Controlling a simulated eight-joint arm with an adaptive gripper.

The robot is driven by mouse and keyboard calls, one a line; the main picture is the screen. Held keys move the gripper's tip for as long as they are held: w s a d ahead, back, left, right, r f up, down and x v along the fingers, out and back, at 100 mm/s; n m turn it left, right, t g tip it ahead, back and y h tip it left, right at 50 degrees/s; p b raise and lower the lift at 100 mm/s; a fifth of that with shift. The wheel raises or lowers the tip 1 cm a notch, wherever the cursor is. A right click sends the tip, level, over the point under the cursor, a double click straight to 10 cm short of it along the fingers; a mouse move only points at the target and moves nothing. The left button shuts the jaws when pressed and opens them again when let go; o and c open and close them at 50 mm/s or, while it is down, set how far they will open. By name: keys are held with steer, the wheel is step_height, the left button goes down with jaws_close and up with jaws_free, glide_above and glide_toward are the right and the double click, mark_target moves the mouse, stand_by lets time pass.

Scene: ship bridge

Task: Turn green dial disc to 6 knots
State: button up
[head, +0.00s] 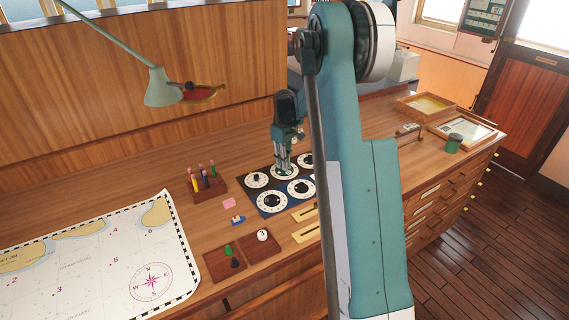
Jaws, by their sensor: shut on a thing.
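Several white dial discs with dark markings sit on dark and blue square plates on the wooden desk. My gripper (283,166) points straight down onto the back middle dial disc (285,173) and is shut on its centre, which the fingers hide. I cannot make out green on this disc or read its numbers at this size. Around it are a left dial disc (257,180), a front left one (271,201) on a blue plate, and a front right one (300,188). A further disc (305,160) at the right is partly hidden by my arm.
A rack with coloured pegs (207,182) stands left of the dials. Two brass slider plates (305,222) lie in front. A lamp (160,88) hangs over the back. My arm covers the desk's middle right.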

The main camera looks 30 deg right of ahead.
steer(key=o, duration=0.9)
steer(key=shift+r, duration=0.15)
step_height(320, 180, up, 12)
stand_by(0.3)
steer(key=shift+a, duration=0.1)
stand_by(0.4)
